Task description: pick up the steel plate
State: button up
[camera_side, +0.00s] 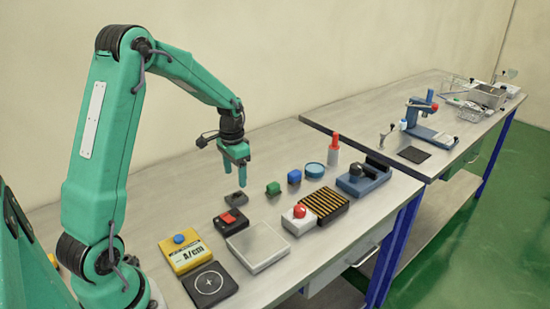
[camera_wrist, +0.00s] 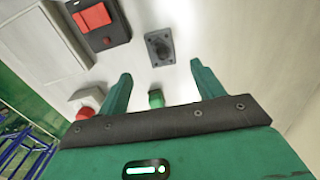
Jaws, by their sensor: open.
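The steel plate (camera_side: 257,247) is a flat, square, silver-grey slab lying on the near bench. It also shows in the wrist view as a pale square (camera_wrist: 38,42) at the upper left, cut off by the frame. My gripper (camera_side: 236,178) hangs in the air with its fingers pointing down, behind the plate in the side view and apart from it. In the wrist view the two green fingers (camera_wrist: 160,72) are spread with nothing gripped between them. The plate is off to the left of the fingers there.
A dark small fitting (camera_side: 236,200) is below my gripper. Around the plate are a red-switch box (camera_side: 230,220), a white box with red button (camera_side: 299,218), a yellow meter (camera_side: 186,252) and a black crosshair pad (camera_side: 210,284). A green block (camera_side: 273,188) stands behind.

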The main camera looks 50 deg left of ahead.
aim_at(236, 197)
jog(key=shift+f, duration=0.1)
jog(key=shift+f, duration=1.2)
jog(key=shift+f, duration=0.1)
jog(key=shift+s+a+f, duration=0.1)
jog(key=shift+f, duration=2.4)
jog(key=shift+c, duration=0.2)
jog(key=c, duration=1.3)
jog(key=shift+r, duration=0.1)
